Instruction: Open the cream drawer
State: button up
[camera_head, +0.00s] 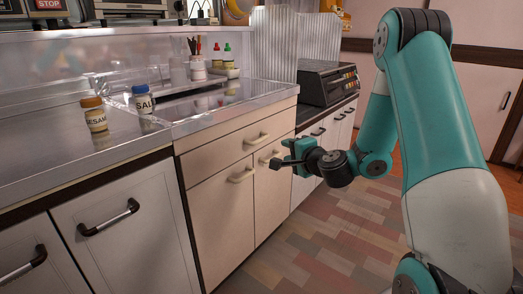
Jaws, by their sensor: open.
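The cream drawer (222,153) is the wide top front of the cream cabinet, under the metal counter. It looks shut, flush with the cabinet. Its pale bar handle (258,138) is at the right of its front. My gripper (281,154) is open and empty. In the picture it is to the right of and below the drawer handle, and overlaps the right edge of the cabinet front. I see no contact with the handle; the exact gap in depth cannot be told.
Two cream doors with pale handles, left (242,174) and right (268,156), are below the drawer. A sesame jar (95,114) and a salt jar (143,99) stand on the counter. A black appliance (327,82) is beyond. The tiled floor (330,240) in front is clear.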

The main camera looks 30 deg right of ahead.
aim_at(262, 140)
jog(key=w+f, duration=0.1)
jog(key=w, duration=0.4)
jog(key=w+f+p, duration=0.1)
jog(key=w, duration=0.5)
jog(key=w+f+p, duration=0.1)
jog(key=w, duration=0.4)
jog(key=shift+w+d, duration=0.3)
jog(key=shift+d, duration=0.05)
grip_shut()
